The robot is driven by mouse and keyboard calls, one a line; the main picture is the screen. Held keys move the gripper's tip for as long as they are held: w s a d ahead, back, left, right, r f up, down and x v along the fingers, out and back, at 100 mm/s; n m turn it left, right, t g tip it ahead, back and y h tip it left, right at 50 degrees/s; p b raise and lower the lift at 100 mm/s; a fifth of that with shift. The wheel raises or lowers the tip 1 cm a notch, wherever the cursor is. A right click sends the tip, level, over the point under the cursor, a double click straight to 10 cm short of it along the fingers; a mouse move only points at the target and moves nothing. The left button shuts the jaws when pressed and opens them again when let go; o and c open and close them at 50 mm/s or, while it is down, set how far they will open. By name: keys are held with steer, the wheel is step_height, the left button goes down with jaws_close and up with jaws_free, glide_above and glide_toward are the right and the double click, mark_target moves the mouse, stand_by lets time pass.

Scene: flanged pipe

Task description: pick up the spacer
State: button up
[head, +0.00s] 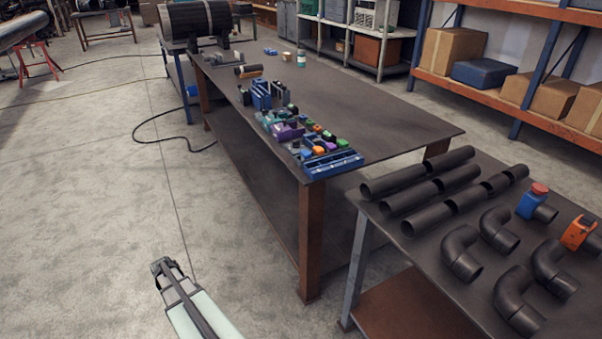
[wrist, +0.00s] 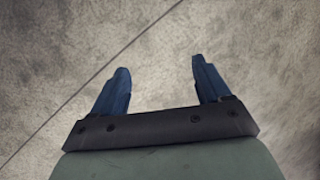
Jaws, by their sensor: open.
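I cannot tell for sure which thing is the spacer; no part is clearly recognisable as it at this size. Small coloured parts (head: 312,137) crowd a blue tray (head: 335,165) at the near end of the long dark table (head: 390,112). My gripper (wrist: 160,70) is open and empty in the wrist view, its two blue fingers apart over bare concrete floor. In the head view my arm's end (head: 163,267) is low at the bottom, left of the table and well away from the parts.
A second table (head: 408,262) at right holds dark straight pipes (head: 418,189), pipe elbows (head: 461,254), a blue item with a red top (head: 530,203) and an orange tool (head: 577,233). A large black pipe (head: 197,18) lies at the far end. Floor around my gripper is clear.

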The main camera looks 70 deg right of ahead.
steer(key=s+d+r+n+t, duration=0.1)
steer(key=s+d+r, duration=0.1)
steer(key=d+r, duration=0.85)
steer(key=s+d+r+n+h, duration=0.15)
steer(key=d+r, duration=0.35)
steer(key=d, duration=1)
steer(key=s+d+r+t+y, duration=0.1)
steer(key=s+d+r, duration=0.1)
steer(key=d+r, duration=0.8)
steer(key=n+h, duration=0.2)
steer(key=n, duration=0.1)
glide_toward(331, 145)
step_height(331, 145, down, 3)
steer(key=shift+f, duration=0.2)
steer(key=shift+s+d+f, duration=0.15)
steer(key=shift+f, duration=0.7)
steer(key=shift+s+d+f, duration=0.1)
steer(key=shift+s+f, duration=0.1)
steer(key=shift+f, duration=0.7)
steer(key=shift+s+d+f, duration=0.15)
steer(key=shift+f, duration=0.7)
steer(key=shift+c, duration=0.4)
steer(key=c, duration=1.1)
